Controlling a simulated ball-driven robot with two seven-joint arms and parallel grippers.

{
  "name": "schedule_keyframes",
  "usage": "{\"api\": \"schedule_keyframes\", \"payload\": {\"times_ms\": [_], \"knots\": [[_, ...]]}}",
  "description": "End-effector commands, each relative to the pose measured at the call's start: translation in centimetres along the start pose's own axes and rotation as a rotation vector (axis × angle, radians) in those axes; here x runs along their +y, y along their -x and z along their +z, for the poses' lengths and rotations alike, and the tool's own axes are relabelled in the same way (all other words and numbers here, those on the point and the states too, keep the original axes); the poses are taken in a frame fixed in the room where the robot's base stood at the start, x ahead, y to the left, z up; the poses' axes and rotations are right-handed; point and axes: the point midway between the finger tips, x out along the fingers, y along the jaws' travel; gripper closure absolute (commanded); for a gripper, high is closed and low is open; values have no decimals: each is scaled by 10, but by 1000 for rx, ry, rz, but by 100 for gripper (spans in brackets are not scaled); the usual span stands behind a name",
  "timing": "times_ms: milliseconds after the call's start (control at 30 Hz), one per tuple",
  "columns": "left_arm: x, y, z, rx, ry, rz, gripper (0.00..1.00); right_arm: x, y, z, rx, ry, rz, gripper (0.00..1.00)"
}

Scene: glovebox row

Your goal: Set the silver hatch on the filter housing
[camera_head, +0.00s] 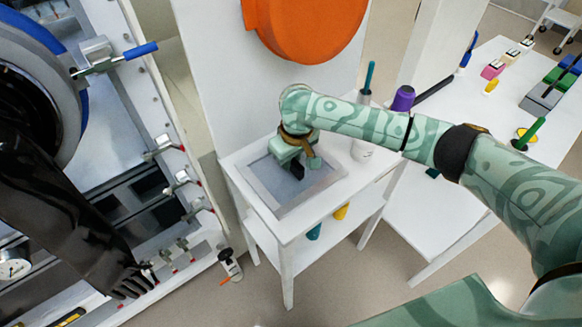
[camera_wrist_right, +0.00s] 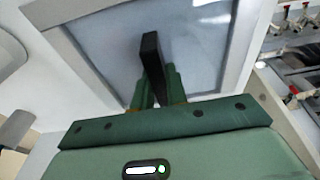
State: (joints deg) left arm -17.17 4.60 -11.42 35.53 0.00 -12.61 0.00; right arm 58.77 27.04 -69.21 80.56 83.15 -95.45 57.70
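The silver hatch (camera_head: 276,208), a grey-framed panel with a pale blue-grey middle, lies on a small white stand (camera_head: 238,168). My right gripper (camera_head: 298,168) reaches down over it from the right. In the right wrist view, its green fingers (camera_wrist_right: 158,88) stand close on both sides of the hatch's black handle (camera_wrist_right: 151,52) and appear shut on it. The hatch's frame (camera_wrist_right: 232,65) fills the upper part of that view. I cannot tell which thing is the filter housing. My left gripper is not in view.
A glovebox with a black glove (camera_head: 65,220) and valves stands left. An orange disc (camera_head: 305,25) is on the white panel behind the stand. The right table (camera_head: 425,215) holds several small objects.

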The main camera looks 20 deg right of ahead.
Motion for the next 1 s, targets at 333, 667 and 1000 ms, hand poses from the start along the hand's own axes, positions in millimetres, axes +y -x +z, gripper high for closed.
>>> {"api": "schedule_keyframes", "payload": {"times_ms": [333,667,1000], "knots": [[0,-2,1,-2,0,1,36,0,0,0,0,0,0,100],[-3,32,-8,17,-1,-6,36,-11,56,-4,6,4,-2,100],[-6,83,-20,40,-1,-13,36,-81,124,27,3,5,-3,100]]}}
